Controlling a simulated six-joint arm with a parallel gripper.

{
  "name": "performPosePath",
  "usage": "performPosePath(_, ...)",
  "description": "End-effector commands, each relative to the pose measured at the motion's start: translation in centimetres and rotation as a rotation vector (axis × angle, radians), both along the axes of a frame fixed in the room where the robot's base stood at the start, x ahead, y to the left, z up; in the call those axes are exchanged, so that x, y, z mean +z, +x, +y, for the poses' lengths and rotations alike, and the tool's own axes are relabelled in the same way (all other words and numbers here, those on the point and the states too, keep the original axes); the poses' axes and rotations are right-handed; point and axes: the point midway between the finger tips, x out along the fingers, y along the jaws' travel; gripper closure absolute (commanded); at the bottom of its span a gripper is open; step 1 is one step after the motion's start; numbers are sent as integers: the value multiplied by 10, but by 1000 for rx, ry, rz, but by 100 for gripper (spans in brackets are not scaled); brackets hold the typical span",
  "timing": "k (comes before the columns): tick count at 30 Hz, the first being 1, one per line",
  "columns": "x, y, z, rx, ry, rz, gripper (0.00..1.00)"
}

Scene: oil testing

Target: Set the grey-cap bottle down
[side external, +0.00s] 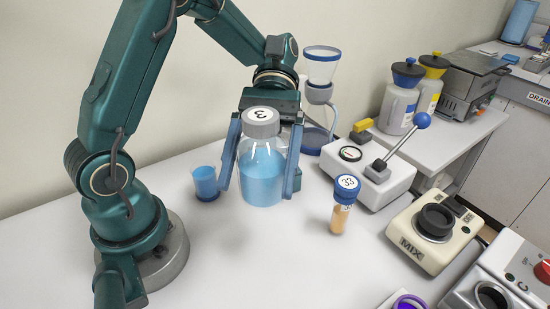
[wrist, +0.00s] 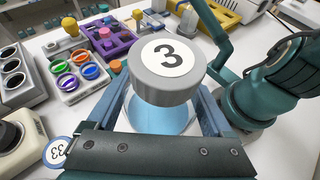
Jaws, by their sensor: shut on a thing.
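The grey-cap bottle (side external: 262,168) is clear with light blue liquid, and its grey cap has a label "3". It is upright between the two blue fingers of my gripper (side external: 257,192), which is shut on it. In the wrist view the grey cap (wrist: 168,70) fills the middle, with the bottle's body mostly hidden below it. The bottle's base is close to the white table (side external: 230,265); I cannot tell if it touches.
A small blue cup (side external: 205,183) stands just left of the bottle. A blue-capped vial (side external: 342,205) labelled "33" stands to the right, near a white lever device (side external: 368,175) and the MIX machine (side external: 432,232). A funnel stand (side external: 320,92) is behind. The front table is clear.

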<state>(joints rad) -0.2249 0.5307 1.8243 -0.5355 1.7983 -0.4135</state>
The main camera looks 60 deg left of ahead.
Motion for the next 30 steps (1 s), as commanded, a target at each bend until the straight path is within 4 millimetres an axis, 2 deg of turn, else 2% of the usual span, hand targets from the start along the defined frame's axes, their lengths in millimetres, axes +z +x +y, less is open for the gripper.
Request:
performPosePath(1,3,14,5,99,-1,-2,100)
performPosePath(4,0,32,16,212,0,1,100)
performPosePath(9,-7,37,30,281,0,1,100)
performPosePath(12,-11,37,28,293,-1,2,100)
performPosePath(16,-22,30,10,289,0,5,100)
performPosePath(24,-57,15,-46,285,0,5,100)
performPosePath(30,-74,8,-74,288,0,3,100)
